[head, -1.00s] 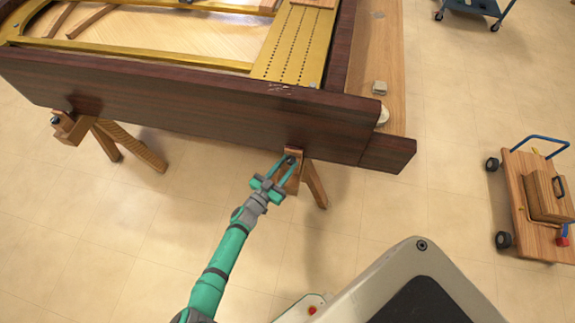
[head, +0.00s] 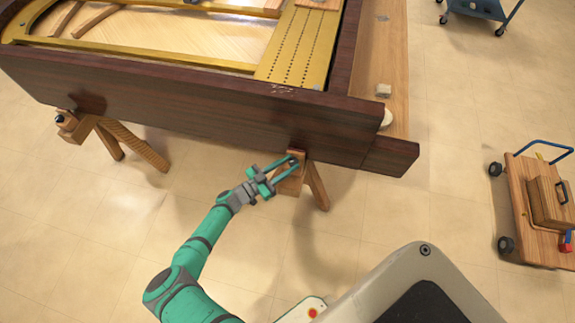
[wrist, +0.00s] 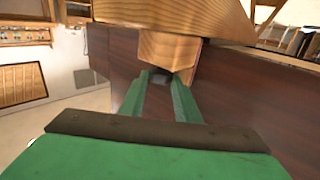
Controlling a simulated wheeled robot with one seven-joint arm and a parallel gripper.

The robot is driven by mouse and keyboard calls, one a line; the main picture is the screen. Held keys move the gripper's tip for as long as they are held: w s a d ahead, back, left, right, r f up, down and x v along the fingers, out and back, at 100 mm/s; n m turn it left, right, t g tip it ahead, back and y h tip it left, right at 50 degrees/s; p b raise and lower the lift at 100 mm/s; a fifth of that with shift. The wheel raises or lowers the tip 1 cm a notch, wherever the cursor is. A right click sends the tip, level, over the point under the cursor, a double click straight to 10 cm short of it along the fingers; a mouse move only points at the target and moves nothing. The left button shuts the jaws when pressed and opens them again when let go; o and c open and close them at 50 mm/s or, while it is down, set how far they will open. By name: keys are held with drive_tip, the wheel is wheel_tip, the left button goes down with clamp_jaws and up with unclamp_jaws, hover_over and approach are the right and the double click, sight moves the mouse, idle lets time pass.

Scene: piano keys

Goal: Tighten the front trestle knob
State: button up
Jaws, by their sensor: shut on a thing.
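The front trestle (head: 317,187) is wooden and stands under the right part of the dark piano case. Its small dark knob (head: 294,160) is on the near side of the trestle's top block. My gripper (head: 290,164) reaches it from the lower left with its green fingers, shut on the knob. In the wrist view, the fingertips (wrist: 160,84) lie on both sides of the dark knob (wrist: 160,75), just under a wooden block (wrist: 168,50). The fingers hide part of the knob.
The dark piano case (head: 200,115) overhangs the trestle closely. A second trestle (head: 130,145) with its own dark knob (head: 61,118) stands at the left. A wooden cart (head: 535,240) stands at the right. The floor (head: 110,220) at the left front is clear.

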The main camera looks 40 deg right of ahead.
drive_tip(key=o, duration=1)
drive_tip(key=shift+o, duration=0.2)
drive_tip(key=shift+a+n+t, duration=0.1)
drive_tip(key=shift+n+t, duration=0.3)
drive_tip(key=shift+t, duration=0.2)
drive_tip(key=shift+r+n+t, duration=0.1)
drive_tip(key=shift+n+t, duration=0.2)
drive_tip(key=shift+t, duration=0.2)
drive_tip(key=shift+s+d+n+t+y, duration=0.1)
drive_tip(key=shift+s+n+t+y, duration=0.2)
drive_tip(key=shift+n+t, duration=0.65)
drive_tip(key=shift+s+d+n+t+y, duration=0.15)
drive_tip(key=shift+n+t+y, duration=0.4)
drive_tip(key=shift+t, duration=0.7)
drive_tip(key=shift+s+n+t+y, duration=0.25)
drive_tip(key=shift+n+t, duration=0.55)
drive_tip(key=shift+t, duration=0.3)
drive_tip(key=shift+s+d+n+t+y, duration=0.1)
drive_tip(key=shift+s+n+t+y, duration=0.05)
drive_tip(key=shift+n+t+y, duration=0.85)
drive_tip(key=shift+s+d+n+t+y, duration=0.15)
drive_tip(key=shift+n+t+y, duration=0.6)
drive_tip(key=shift+t, duration=0.45)
